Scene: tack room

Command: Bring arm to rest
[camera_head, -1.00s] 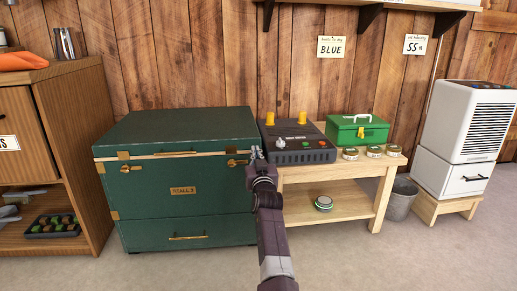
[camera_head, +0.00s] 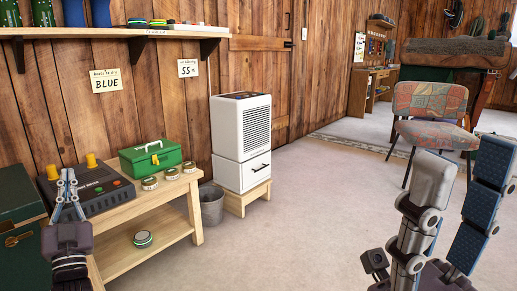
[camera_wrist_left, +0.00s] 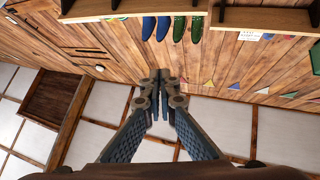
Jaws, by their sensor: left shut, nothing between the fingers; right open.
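My left gripper (camera_head: 68,178) points up at the lower left of the head view, in front of the low wooden bench and the dark control box on it. Its fingers are together and hold nothing. In the left wrist view the fingertips (camera_wrist_left: 160,76) also meet, with nothing between them. My right gripper (camera_head: 467,158) stands at the lower right of the head view. Its two fingers are spread apart and empty, in front of the chair and floor.
The wooden bench (camera_head: 155,221) bears a control box (camera_head: 92,190), a green toolbox (camera_head: 151,157) and small tins. A grey bucket (camera_head: 211,205) and white dehumidifier (camera_head: 241,140) stand beside it. A patterned chair (camera_head: 429,101) stands at right. The middle floor (camera_head: 300,220) is clear.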

